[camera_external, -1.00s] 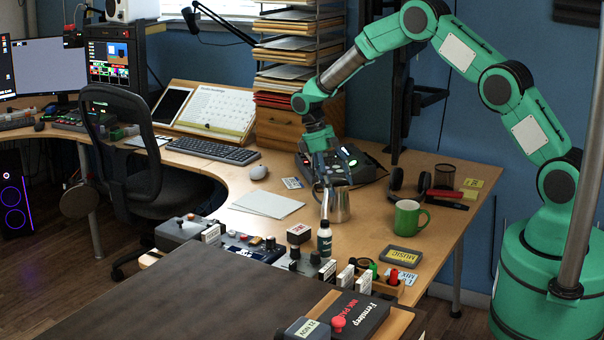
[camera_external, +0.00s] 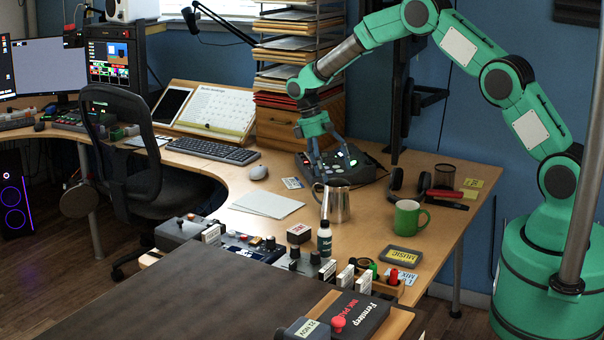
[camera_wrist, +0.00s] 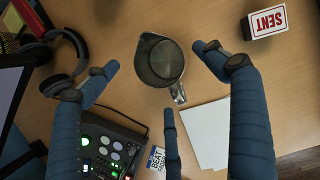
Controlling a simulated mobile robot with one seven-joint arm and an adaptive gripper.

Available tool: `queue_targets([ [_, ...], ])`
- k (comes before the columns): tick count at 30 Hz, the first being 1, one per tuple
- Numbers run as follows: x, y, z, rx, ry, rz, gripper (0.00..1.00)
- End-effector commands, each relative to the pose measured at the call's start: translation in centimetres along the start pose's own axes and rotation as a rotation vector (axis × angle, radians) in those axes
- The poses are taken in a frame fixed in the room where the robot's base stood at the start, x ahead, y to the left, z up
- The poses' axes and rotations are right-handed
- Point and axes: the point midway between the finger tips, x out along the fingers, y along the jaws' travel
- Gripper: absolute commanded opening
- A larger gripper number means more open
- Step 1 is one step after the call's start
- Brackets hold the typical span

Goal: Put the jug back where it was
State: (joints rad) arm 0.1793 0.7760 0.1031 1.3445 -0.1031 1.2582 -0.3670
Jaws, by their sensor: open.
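The silver metal jug (camera_external: 338,203) stands upright on the wooden desk, left of the green mug (camera_external: 408,218). In the wrist view the jug (camera_wrist: 160,62) is seen from above, with its handle toward the bottom right. My gripper (camera_external: 332,160) is open and empty, above and behind the jug in the external view. In the wrist view its blue fingers (camera_wrist: 160,75) are spread on both sides of the jug and below it, apart from it.
A black device with lit buttons (camera_external: 345,166) lies behind the jug. Headphones (camera_external: 408,185) and a mesh cup (camera_external: 444,176) are to its right. White paper (camera_external: 268,203) lies left. A small bottle (camera_external: 324,240) and a SENT block (camera_wrist: 264,22) stand near the front.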

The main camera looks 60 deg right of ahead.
Motion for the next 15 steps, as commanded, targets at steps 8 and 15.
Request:
queue_targets([
  [8,-4.8,0.0,0.0,0.000,0.001,0.001,0.85],
  [15,-6.9,0.0,0.0,0.000,-0.001,0.000,0.85],
])
